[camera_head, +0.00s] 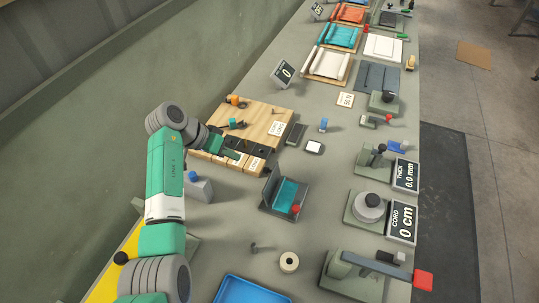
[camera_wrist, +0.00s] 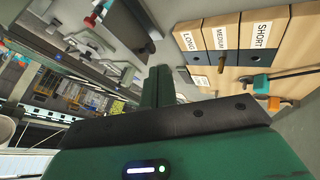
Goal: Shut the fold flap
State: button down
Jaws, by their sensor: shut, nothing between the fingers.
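The folding fixture (camera_head: 285,194) is a grey base with a teal sheet lying in it, at the middle of the head view. A grey plate stands raised along its left side, and a red knob (camera_head: 296,209) sits at its front right corner. I take the plate to be the fold flap; its exact angle is hard to tell. A red knob beside a teal patch (camera_wrist: 100,14) shows at the top of the wrist view, probably this fixture. My green gripper (camera_wrist: 159,88) is shut and empty. In the head view it is left of the fixture, by the wooden board, apart from the flap.
The wooden board (camera_head: 262,117) has labelled slots, LONG, MEDIUM (camera_wrist: 220,38) and SHORT (camera_wrist: 263,38). A white-topped block (camera_head: 314,147), a blue-topped peg (camera_head: 323,125), a tan roll (camera_head: 289,262) and a blue tray (camera_head: 248,291) surround the fixture. Gauges line the right edge.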

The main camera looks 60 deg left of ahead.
aim_at(267, 183)
jog(key=b+x, duration=0.2)
jog(key=x, duration=0.8)
jog(key=shift+r, duration=0.1)
jog(key=shift+r, duration=0.15)
